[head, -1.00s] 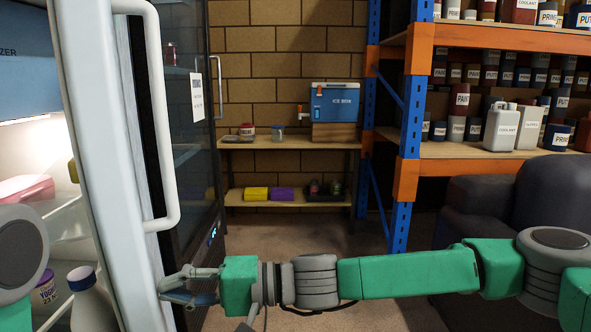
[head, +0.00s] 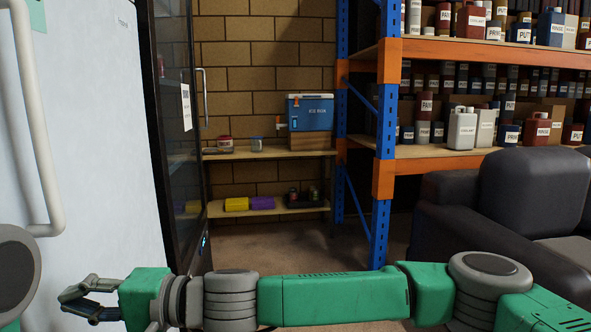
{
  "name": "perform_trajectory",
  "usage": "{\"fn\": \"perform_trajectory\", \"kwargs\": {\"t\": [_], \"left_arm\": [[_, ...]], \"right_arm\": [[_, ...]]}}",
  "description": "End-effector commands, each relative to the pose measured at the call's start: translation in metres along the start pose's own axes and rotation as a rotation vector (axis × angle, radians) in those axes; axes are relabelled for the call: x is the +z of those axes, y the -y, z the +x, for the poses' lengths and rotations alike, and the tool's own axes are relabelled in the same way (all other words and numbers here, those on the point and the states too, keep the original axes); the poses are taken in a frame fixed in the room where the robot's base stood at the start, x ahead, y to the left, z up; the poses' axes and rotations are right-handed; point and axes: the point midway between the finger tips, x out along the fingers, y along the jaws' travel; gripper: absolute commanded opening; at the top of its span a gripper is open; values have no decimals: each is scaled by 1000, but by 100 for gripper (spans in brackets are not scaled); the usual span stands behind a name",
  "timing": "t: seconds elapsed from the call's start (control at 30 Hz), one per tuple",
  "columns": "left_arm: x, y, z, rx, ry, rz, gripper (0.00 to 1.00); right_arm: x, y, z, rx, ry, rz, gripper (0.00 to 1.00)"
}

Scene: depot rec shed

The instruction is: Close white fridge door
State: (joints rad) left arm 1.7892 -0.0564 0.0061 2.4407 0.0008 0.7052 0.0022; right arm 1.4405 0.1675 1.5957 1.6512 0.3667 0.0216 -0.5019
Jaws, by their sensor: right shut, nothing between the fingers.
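The white fridge door (head: 105,150) fills the left of the head view as a broad, flat front. Its long white handle (head: 40,150) runs down near the left edge. No inside or shelf of the fridge shows, and I cannot see from here whether a thin gap is left at the door's edge. My right gripper (head: 77,301) is shut and empty, pointing left in front of the lower part of the door. I cannot tell whether it touches the door. My left gripper is out of view; only a bit of my left arm shows at the left edge.
A dark glass-door cabinet (head: 178,130) stands right beside the fridge. Behind it is a low shelf (head: 285,154) with a blue ice box (head: 310,114). A blue and orange rack (head: 385,120) and a dark armchair (head: 535,195) stand at the right. Some floor is free between them.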

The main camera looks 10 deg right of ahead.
Motion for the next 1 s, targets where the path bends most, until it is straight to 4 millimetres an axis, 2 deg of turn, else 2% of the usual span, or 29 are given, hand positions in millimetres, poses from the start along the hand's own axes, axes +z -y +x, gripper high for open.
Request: {"fn": "perform_trajectory", "kwargs": {"t": [0.03,0.1,0.23,1.0], "left_arm": [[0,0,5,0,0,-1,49],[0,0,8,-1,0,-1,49],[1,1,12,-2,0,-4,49],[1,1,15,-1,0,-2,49]], "right_arm": [[5,-3,14,2,-8,1,0],[8,-4,26,6,-24,0,0],[10,-3,41,9,-51,0,0],[17,1,48,2,-66,3,0]]}}
